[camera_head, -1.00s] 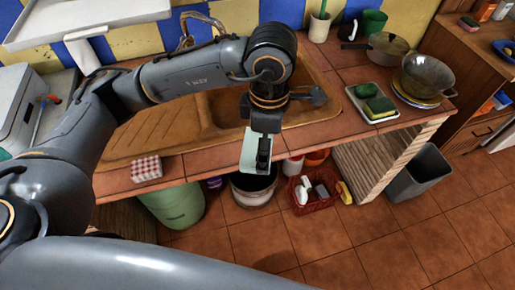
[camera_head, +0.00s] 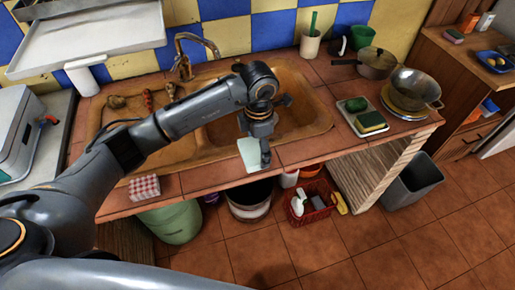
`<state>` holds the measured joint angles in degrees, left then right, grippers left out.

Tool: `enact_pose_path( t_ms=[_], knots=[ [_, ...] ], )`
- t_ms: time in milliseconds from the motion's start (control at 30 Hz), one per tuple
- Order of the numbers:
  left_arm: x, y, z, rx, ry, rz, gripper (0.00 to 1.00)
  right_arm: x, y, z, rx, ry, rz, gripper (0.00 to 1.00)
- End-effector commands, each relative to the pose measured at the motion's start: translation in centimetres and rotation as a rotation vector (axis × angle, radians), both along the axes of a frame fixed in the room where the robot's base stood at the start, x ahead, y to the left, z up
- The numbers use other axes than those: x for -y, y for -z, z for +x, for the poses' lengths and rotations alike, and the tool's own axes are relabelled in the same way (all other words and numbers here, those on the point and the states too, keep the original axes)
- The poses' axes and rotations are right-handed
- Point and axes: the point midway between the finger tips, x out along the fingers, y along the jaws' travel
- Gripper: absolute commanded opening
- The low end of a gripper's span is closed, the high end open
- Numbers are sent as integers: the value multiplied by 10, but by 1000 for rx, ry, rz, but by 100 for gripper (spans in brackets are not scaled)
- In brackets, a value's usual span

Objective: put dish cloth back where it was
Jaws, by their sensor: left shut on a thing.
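A thin pale green cloth (camera_head: 248,153), which looks like the dish cloth, is at the front rim of the sink. My left gripper (camera_head: 265,158) is shut on its right side and points down. Whether the cloth touches the counter is unclear. The brown sink (camera_head: 300,118) lies behind the gripper, partly hidden by my left arm. A folded red-and-white checked cloth (camera_head: 144,187) lies on the counter's front edge at the left. My right gripper is not in view.
A tray with sponges (camera_head: 349,118), a pan (camera_head: 376,62) and a metal bowl (camera_head: 415,86) stand right of the sink. A faucet (camera_head: 184,66) rises behind my arm. Buckets and a red basket (camera_head: 319,217) are under the counter. The front strip right of the gripper is clear.

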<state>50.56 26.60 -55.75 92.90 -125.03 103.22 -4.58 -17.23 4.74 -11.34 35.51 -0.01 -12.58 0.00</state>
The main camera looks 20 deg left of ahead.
Motion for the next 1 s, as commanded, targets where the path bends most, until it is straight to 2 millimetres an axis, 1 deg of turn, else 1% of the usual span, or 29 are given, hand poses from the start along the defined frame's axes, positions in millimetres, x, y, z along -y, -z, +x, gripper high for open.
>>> enact_pose_path(
  t_ms=[33,233,300,367,500,733,933,967,1000],
  knots=[
    [-1,4,4,-2,-2,-2,64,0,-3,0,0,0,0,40],
    [-6,18,14,-2,-2,0,64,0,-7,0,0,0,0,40],
    [-6,27,12,-6,0,-2,64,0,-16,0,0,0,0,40],
    [-5,35,12,-5,0,-1,64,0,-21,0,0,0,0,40],
    [-6,48,13,0,1,-1,64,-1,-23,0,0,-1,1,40],
    [-6,49,14,1,1,-1,64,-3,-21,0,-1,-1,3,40],
    [-6,56,14,1,1,0,64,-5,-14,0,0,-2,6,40],
    [-6,54,14,2,1,-1,97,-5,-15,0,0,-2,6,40],
    [-6,54,14,2,1,-1,100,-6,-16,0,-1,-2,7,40]
  ],
)
